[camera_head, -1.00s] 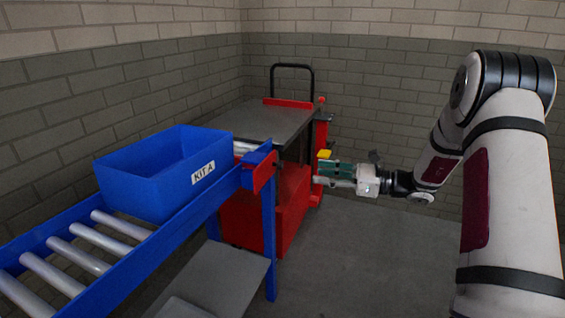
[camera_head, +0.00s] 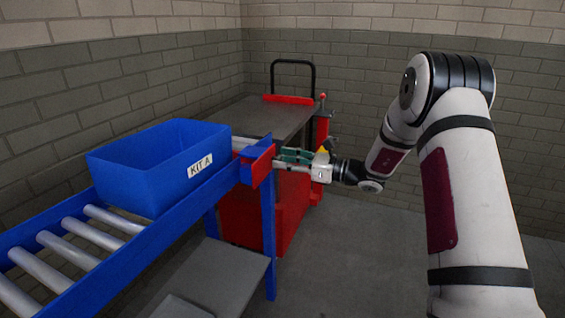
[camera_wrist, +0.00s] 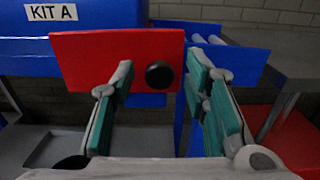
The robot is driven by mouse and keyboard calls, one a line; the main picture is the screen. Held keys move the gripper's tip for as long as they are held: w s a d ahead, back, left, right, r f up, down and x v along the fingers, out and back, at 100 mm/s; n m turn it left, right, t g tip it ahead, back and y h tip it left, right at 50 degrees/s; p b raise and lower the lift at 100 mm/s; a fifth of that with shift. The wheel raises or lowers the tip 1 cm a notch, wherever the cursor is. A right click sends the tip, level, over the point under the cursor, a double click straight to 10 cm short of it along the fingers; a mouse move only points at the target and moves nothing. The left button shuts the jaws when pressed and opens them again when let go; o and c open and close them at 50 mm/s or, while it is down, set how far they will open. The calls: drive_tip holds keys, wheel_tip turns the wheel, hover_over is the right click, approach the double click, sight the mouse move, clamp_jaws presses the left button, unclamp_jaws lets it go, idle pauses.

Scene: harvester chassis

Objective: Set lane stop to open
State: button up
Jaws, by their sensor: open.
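The lane stop is a red plate (camera_head: 262,166) at the right end of the blue roller conveyor (camera_head: 150,243). In the wrist view the red plate (camera_wrist: 85,62) stands upright in front of me, with a round black knob (camera_wrist: 159,75) on its face. My gripper (camera_head: 284,158) is open, and it also shows in the wrist view (camera_wrist: 160,85). Its green-padded fingers lie left and right of the knob, with gaps visible on both sides. The left fingertip overlaps the plate in the picture; contact cannot be told.
A blue bin labelled KIT A (camera_head: 150,180) sits on the rollers behind the plate. A red cart with a grey top (camera_head: 255,115) stands beyond the conveyor end. A grey lower shelf (camera_head: 225,285) lies below. Open floor is at the right.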

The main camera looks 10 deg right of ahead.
drive_tip(key=shift+w+a, duration=0.3)
drive_tip(key=shift+a, duration=0.15)
clamp_jaws()
drive_tip(key=p+v, duration=0.2)
drive_tip(key=v, duration=0.8)
drive_tip(key=shift+s+d+p, duration=0.2)
drive_tip(key=shift+d+p, duration=0.1)
drive_tip(key=shift+p, duration=0.05)
unclamp_jaws()
drive_tip(key=v, duration=1.2)
